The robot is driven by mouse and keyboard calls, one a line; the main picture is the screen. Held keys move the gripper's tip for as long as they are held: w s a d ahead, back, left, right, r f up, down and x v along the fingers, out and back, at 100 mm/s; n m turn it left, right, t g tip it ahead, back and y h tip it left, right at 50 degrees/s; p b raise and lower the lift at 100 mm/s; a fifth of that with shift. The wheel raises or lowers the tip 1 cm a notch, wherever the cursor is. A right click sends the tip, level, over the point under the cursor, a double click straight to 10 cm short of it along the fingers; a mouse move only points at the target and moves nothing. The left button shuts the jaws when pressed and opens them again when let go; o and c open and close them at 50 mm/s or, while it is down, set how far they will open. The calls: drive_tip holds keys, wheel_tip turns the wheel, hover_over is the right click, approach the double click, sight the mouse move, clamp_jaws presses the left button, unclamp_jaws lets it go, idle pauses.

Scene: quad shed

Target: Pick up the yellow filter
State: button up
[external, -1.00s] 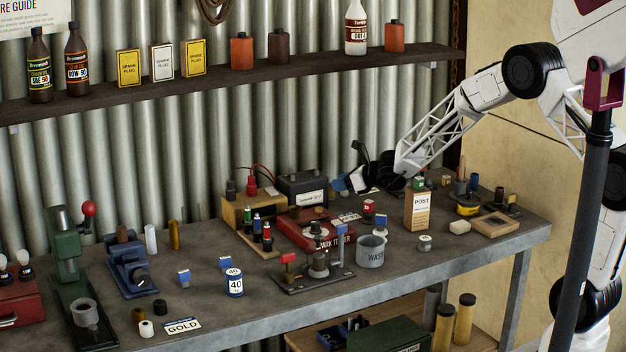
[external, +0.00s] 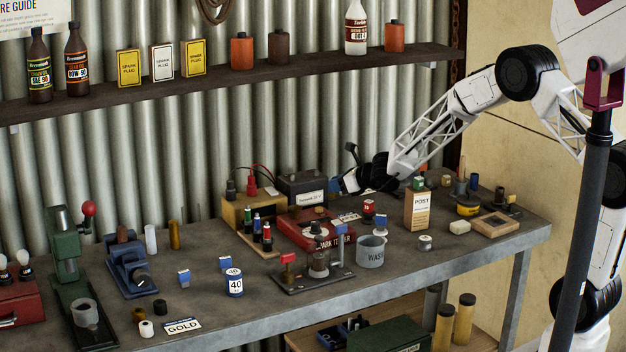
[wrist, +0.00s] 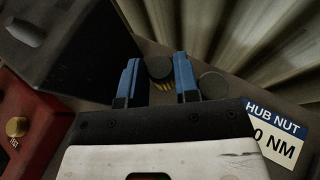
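In the wrist view, my gripper (wrist: 158,82) is open, with its two blue fingers apart and pointing towards the bench. A small dark round-topped piece with yellow ribs (wrist: 162,72) shows between the fingertips; it may be the yellow filter. I cannot tell whether the fingers touch it. In the external view, my gripper is at the back of the bench, right of the black battery (external: 303,188). Its fingertips and the piece between them are hidden there.
A dark disc (wrist: 212,85) lies just right of the fingers, and a hub nut card (wrist: 275,130) lies further right. The red tester (wrist: 30,125) and battery are on the left. The corrugated wall (external: 350,110) is close behind. The POST box (external: 418,209) stands in front.

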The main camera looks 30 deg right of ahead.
drive_tip(key=shift+c, duration=1.2)
drive_tip(key=shift+r, duration=0.15)
wheel_tip(320, 180, up, 10)
